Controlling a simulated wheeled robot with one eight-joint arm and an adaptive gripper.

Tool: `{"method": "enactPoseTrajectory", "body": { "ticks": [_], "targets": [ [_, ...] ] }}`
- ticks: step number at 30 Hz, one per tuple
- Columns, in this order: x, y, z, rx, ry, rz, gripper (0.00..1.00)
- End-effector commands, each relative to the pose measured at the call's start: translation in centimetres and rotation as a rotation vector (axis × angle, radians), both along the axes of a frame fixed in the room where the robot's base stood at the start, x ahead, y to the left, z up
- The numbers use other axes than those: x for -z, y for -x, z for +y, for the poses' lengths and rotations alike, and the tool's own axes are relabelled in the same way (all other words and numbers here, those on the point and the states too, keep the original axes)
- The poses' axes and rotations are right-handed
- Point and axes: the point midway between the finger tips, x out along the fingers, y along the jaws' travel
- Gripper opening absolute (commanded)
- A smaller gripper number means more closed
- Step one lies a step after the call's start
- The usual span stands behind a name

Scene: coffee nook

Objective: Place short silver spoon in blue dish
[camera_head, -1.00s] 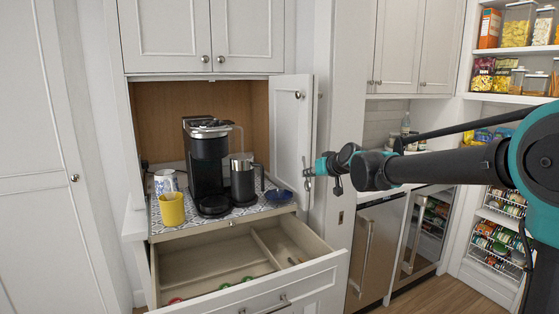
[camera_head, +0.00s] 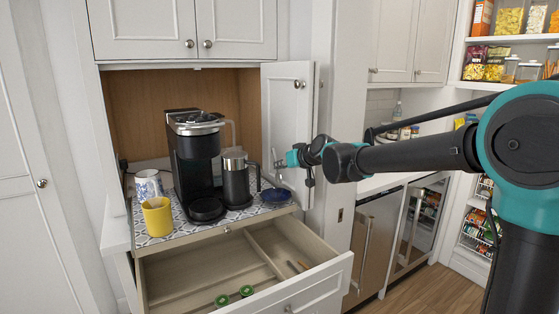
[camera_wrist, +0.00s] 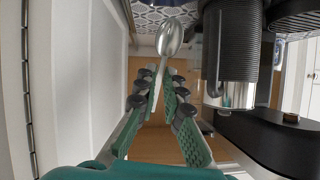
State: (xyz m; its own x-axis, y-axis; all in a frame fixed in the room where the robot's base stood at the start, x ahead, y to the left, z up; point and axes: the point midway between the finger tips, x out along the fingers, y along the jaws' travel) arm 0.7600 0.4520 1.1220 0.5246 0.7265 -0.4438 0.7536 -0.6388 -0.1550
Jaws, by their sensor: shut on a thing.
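My gripper (camera_head: 281,163) is in front of the open cabinet door, a little above and beside the blue dish (camera_head: 275,196). The dish sits on the patterned mat at the right end of the coffee shelf. In the wrist view, the green fingers of my gripper (camera_wrist: 160,85) are shut on the handle of the silver spoon (camera_wrist: 170,38). Its bowl points away, past the fingertips. The spoon is too small to make out clearly in the head view.
A coffee maker (camera_head: 196,155), a steel and black jug (camera_head: 237,177), a yellow mug (camera_head: 157,216) and a patterned mug (camera_head: 148,186) stand on the shelf. Below, an open drawer (camera_head: 320,280) holds green pods (camera_head: 247,291). The open cabinet door (camera_head: 291,120) stands close to my gripper.

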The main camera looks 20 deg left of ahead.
Motion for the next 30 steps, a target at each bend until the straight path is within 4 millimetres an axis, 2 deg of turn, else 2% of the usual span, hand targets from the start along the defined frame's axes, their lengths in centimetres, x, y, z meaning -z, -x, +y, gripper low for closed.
{"method": "enactPoseTrajectory", "body": {
  "ticks": [9, 15, 28, 29, 30],
  "targets": [
    [3.4, 0.0, 0.0, 0.0, 0.0, 0.0, 0.0],
    [4.8, 0.0, 0.0, 0.0, 0.0, 0.0, 0.0],
    [5.4, 0.0, 0.0, 0.0, 0.0, 0.0, 0.0],
    [5.4, 0.0, 0.0, 0.0, 0.0, 0.0, 0.1],
    [5.4, 0.0, 0.0, 0.0, 0.0, 0.0, 0.15]
  ]
}}
